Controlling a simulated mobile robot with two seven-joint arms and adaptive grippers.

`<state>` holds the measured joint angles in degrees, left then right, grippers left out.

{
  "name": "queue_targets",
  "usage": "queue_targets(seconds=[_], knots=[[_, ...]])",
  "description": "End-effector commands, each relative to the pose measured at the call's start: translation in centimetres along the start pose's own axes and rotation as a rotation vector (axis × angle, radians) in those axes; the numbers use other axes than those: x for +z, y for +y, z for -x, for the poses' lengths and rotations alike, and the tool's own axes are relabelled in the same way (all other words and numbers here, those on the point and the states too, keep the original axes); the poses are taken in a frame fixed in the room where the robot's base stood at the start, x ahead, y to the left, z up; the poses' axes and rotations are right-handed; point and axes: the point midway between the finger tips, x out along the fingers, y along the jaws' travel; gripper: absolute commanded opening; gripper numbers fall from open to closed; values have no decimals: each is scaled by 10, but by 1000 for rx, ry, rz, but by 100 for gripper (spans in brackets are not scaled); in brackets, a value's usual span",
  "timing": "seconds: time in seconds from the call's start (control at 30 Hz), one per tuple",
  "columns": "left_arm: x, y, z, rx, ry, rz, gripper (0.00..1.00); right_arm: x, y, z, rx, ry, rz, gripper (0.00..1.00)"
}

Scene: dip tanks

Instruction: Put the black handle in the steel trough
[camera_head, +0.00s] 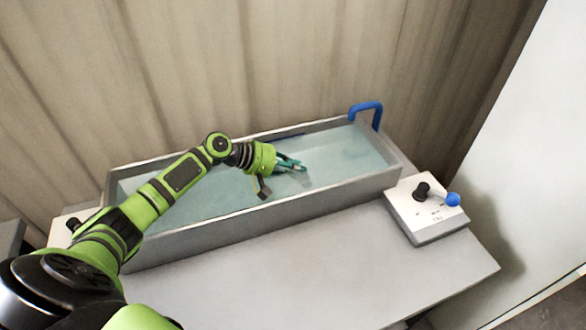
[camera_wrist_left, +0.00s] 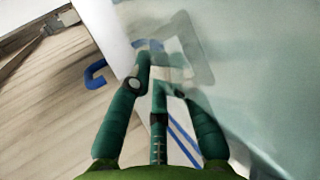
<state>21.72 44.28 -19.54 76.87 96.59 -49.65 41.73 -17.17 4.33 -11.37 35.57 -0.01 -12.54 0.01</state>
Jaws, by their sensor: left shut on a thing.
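The steel trough (camera_head: 300,198) is a long grey tank of pale water on the table. My left gripper (camera_head: 300,166) is inside the trough, right of its middle, pointing right, its fingertips low at the water. In the left wrist view the gripper (camera_wrist_left: 160,88) is shut, with its tips fading into the water. A greyed, loop-shaped thing, apparently the black handle (camera_wrist_left: 206,62), shows through the water at the tips. Its black colour does not show, and in the head view I cannot make it out. My right gripper is out of view.
A blue handle (camera_head: 378,108) stands at the trough's far right corner; it also shows in the left wrist view (camera_wrist_left: 95,73). A control box (camera_head: 425,222) with black and blue knobs is at right. The table front (camera_head: 300,275) is clear. A corrugated wall is behind.

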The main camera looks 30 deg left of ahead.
Motion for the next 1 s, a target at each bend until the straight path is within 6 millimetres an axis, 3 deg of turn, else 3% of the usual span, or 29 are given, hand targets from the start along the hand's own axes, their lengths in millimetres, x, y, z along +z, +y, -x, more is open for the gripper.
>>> queue_targets(seconds=[0.43, 0.47, 0.5, 0.87, 1.0], knots=[[-2, -9, -6, 3, 0, -2, 0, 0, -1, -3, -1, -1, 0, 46], [-2, -9, -5, 0, 0, -2, 32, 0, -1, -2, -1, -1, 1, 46], [-2, -9, -5, 0, 0, -2, 44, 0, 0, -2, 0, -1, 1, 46], [-2, -6, -4, 0, 0, -2, 44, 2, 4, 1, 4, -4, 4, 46], [-3, -8, 10, -1, 2, -4, 44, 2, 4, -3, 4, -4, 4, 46]])
